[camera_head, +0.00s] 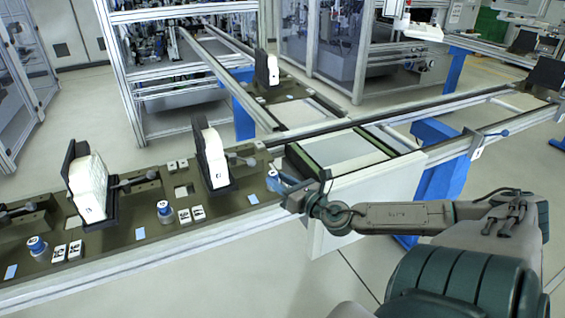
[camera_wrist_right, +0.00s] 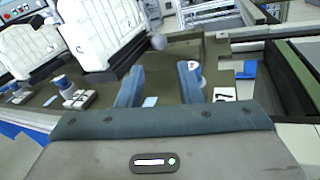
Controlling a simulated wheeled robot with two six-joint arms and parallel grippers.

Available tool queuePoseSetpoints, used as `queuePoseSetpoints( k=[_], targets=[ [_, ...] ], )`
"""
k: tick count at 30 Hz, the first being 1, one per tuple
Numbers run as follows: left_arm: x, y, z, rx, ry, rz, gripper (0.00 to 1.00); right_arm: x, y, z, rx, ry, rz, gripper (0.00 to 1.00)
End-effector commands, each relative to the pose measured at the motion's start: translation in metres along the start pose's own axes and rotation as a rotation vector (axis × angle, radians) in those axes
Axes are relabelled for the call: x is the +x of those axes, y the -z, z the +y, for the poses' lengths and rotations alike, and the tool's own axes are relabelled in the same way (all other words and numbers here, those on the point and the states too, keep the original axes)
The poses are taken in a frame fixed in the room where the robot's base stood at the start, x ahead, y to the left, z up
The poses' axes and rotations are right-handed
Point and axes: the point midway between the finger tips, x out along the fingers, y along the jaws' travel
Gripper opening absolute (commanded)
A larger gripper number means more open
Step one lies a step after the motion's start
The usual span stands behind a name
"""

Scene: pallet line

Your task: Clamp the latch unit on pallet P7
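My right gripper (camera_head: 277,184) reaches in from the right over the near edge of the line, close to a blue-topped knob (camera_head: 271,174). In the right wrist view its two blue fingers (camera_wrist_right: 159,78) stand apart with nothing between them; the right finger partly covers the knob. Two white units in black holders stand upright on the line, one in the middle (camera_head: 213,158) and one at left (camera_head: 88,186). Grey levers with ball ends lie beside the middle unit (camera_head: 240,160) and the left unit (camera_head: 128,184). My left gripper is out of view.
More blue-topped knobs (camera_head: 164,211) (camera_head: 37,245) and white tiles sit on the dark pallet plates. Another white unit (camera_head: 273,70) stands on the rear branch. A conveyor rail (camera_head: 440,150) runs right, with a white panel (camera_head: 375,205) below my right arm. Open floor lies in front.

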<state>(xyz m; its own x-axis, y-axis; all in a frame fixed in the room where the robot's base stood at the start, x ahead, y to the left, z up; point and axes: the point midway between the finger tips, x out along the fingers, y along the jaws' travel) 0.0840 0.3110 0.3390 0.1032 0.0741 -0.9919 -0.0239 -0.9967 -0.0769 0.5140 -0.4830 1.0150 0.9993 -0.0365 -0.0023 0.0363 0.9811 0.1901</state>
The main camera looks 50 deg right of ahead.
Motion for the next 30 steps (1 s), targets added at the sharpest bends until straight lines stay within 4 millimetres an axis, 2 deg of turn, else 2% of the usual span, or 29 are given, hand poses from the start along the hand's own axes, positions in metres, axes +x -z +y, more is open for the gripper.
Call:
queuePoseSetpoints(
  k=[13, 14, 18, 19, 23, 30],
  targets=[
    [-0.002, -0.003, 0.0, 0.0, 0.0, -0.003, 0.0, -0.007, 0.0, 0.001, 0.002, -0.004, -0.001, 0.33],
    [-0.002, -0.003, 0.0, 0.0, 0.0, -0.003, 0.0, -0.007, 0.0, 0.001, 0.002, -0.004, -0.001, 0.31],
    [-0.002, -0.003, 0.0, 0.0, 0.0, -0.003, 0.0, -0.008, 0.001, 0.001, 0.048, 0.009, -0.01, 0.03],
    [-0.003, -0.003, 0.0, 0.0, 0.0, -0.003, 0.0, -0.008, 0.001, 0.001, 0.077, 0.017, -0.016, 0.0],
    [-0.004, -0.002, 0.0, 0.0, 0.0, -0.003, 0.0, -0.009, 0.005, 0.005, 0.294, 0.065, -0.057, 0.0],
    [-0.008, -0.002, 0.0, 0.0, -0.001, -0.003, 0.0, -0.005, 0.016, 0.029, 0.835, 0.132, -0.157, 0.0]
  ],
)
